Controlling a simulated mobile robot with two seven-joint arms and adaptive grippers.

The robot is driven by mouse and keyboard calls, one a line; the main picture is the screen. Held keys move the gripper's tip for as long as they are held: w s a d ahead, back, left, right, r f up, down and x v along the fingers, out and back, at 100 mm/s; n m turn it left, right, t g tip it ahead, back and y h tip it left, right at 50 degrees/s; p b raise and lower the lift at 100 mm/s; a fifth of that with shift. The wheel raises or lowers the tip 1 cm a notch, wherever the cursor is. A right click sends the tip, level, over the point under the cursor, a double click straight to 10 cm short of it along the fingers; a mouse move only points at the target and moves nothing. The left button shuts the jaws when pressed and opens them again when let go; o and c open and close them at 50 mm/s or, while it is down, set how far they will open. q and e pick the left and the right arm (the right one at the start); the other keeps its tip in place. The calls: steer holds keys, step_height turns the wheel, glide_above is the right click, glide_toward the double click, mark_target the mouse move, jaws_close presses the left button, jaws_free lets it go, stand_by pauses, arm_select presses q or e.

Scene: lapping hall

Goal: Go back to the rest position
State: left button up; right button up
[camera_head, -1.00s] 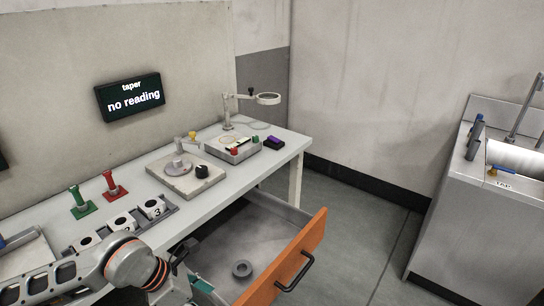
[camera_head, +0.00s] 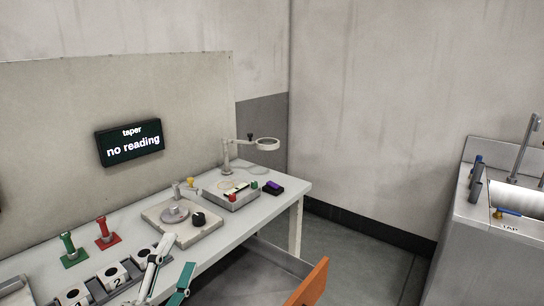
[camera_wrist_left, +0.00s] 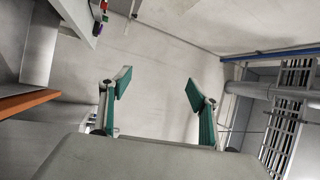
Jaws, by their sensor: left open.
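My left gripper (camera_head: 174,262) shows at the bottom of the head view, its teal-padded fingers pointing upward in front of the bench. In the left wrist view, the fingers (camera_wrist_left: 158,90) are spread wide apart with nothing between them, against pale wall and floor surfaces. The gripper is open and empty. Its arm is mostly below the head view's edge. My right gripper is in neither view.
The bench (camera_head: 222,240) holds a numbered block rack (camera_head: 105,287), red (camera_head: 106,235) and green (camera_head: 70,250) stands, and a lapping plate unit (camera_head: 170,226). An orange-fronted drawer (camera_head: 313,286) stands open. A sink unit (camera_head: 480,245) is at right.

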arm_select(q)
steer(key=s+a+f+n+g+y, duration=0.25)
steer(key=a+f+n+y, duration=0.35)
steer(key=a+f, duration=0.3)
steer(key=s+a+f+n+g+y, duration=0.1)
steer(key=s+a+f+n+g, duration=0.1)
steer(key=s+a+f+g, duration=0.3)
steer(key=s+a+f+n+g+y, duration=0.1)
steer(key=s+f+g, duration=0.1)
steer(key=s+f, duration=0.45)
steer(key=s+a+f+n+g, duration=0.25)
steer(key=s+f+g, duration=0.2)
steer(key=f, duration=0.25)
steer(key=d+f+n+t+h, duration=0.1)
steer(key=d+f+t+h, duration=0.1)
steer(key=d+f, duration=0.4)
steer(key=w+d+f+n+t+h+p, duration=0.1)
steer(key=d+f+h, duration=0.4)
steer(key=d, duration=0.5)
steer(key=shift+f+t, duration=0.4)
steer(key=shift+t, duration=0.2)
